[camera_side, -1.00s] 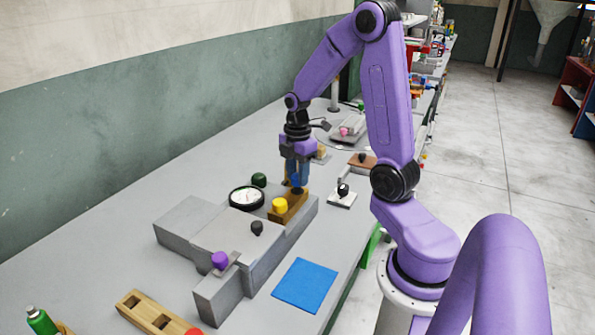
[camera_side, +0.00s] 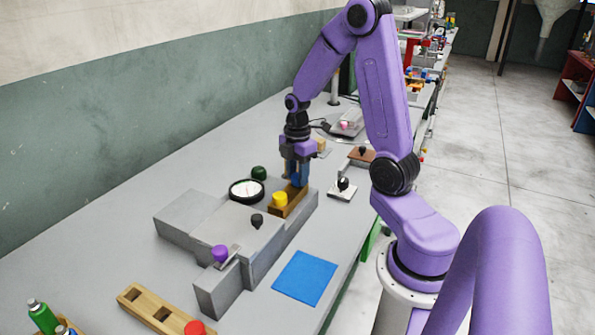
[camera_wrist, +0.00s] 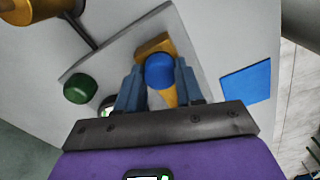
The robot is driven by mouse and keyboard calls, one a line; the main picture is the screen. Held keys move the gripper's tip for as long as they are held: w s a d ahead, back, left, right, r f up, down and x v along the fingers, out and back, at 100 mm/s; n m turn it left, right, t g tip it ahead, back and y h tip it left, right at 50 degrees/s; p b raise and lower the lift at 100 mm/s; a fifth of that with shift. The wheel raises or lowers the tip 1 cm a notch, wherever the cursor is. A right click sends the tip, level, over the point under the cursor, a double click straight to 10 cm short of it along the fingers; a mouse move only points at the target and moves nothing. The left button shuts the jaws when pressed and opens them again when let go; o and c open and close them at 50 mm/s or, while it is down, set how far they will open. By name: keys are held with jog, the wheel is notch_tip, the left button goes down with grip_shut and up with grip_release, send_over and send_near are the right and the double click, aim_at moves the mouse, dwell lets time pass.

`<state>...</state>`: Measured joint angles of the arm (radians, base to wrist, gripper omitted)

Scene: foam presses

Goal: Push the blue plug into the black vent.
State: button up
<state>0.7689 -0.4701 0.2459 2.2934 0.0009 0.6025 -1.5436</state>
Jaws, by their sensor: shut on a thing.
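My gripper (camera_side: 297,184) points down at the far end of a brass-coloured block (camera_side: 289,205). In the wrist view, my gripper (camera_wrist: 160,82) is shut with its blue-grey fingers on either side of the round blue plug (camera_wrist: 159,70). The plug's lower part is hidden, and I cannot tell how far it sits in the block. I cannot make out the black vent with certainty.
A blue mat (camera_side: 304,278) lies flat on the bench in front.

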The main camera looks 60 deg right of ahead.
aim_at(297, 176)
jog(key=o, duration=1.1)
jog(key=shift+f, duration=0.1)
notch_tip(297, 176, up, 18)
jog(key=shift+f, duration=0.25)
jog(key=shift+a, duration=0.1)
